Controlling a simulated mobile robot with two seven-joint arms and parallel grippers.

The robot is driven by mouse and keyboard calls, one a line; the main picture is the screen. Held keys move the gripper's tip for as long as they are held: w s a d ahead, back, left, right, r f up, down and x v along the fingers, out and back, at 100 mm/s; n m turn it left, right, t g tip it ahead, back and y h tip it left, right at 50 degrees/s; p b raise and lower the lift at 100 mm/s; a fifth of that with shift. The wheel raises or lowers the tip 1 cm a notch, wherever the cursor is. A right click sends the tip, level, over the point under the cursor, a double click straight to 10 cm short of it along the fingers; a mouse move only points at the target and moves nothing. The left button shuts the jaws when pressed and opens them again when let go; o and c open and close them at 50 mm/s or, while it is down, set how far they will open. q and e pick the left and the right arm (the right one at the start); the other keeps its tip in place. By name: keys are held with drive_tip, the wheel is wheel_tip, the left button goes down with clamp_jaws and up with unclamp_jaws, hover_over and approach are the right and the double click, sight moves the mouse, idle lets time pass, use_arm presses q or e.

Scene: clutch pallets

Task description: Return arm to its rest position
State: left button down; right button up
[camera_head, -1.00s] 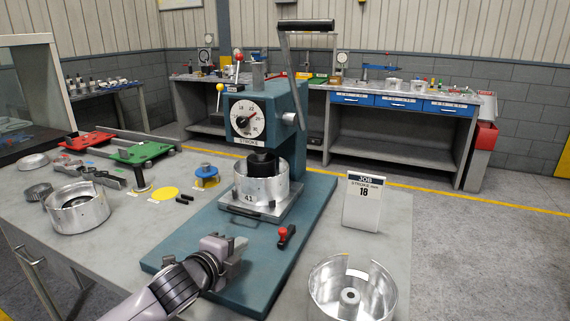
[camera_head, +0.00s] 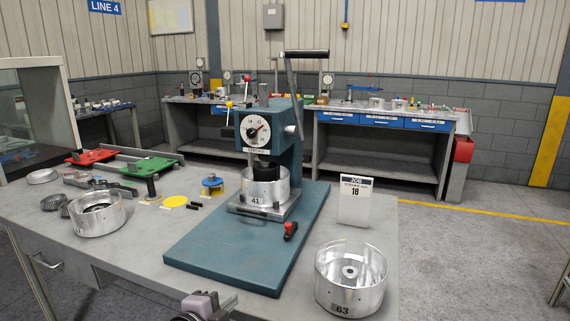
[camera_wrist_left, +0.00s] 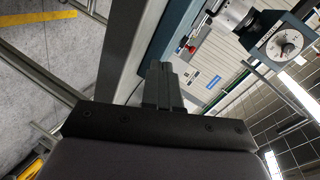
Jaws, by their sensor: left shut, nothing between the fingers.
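My left gripper (camera_head: 208,303) shows at the bottom edge of the head view, in front of the bench and below the press base. It is shut and empty, and most of its arm is out of the picture. Its closed fingers (camera_wrist_left: 160,85) also show in the left wrist view, pointing past the bench edge towards the press. My right gripper is in neither view.
A teal press (camera_head: 230,245) stands mid-bench with the metal cup marked 41 (camera_head: 265,190) under its ram. A cup marked 63 (camera_head: 350,280) stands at front right, another cup (camera_head: 97,214) at left. A job card (camera_head: 354,200) stands right of the press.

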use_arm(q)
drive_tip(key=s+a+f+n+g+y, duration=0.1)
drive_tip(key=s+a+f+n, duration=0.1)
drive_tip(key=s+f+n, duration=0.3)
drive_tip(key=s+a+f+n+y, duration=0.1)
drive_tip(key=s+a+f+n, duration=0.2)
drive_tip(key=s, duration=1)
drive_tip(key=s+a+f+n+g+y, duration=0.1)
drive_tip(key=s+a+f+n, duration=0.2)
drive_tip(key=s+f+n, duration=0.6)
drive_tip(key=shift+a+f+g, duration=0.2)
drive_tip(key=shift+f+g, duration=0.1)
drive_tip(key=shift+f, duration=0.25)
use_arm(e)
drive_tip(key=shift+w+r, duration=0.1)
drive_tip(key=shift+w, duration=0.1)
use_arm(q)
drive_tip(key=shift+s, duration=0.1)
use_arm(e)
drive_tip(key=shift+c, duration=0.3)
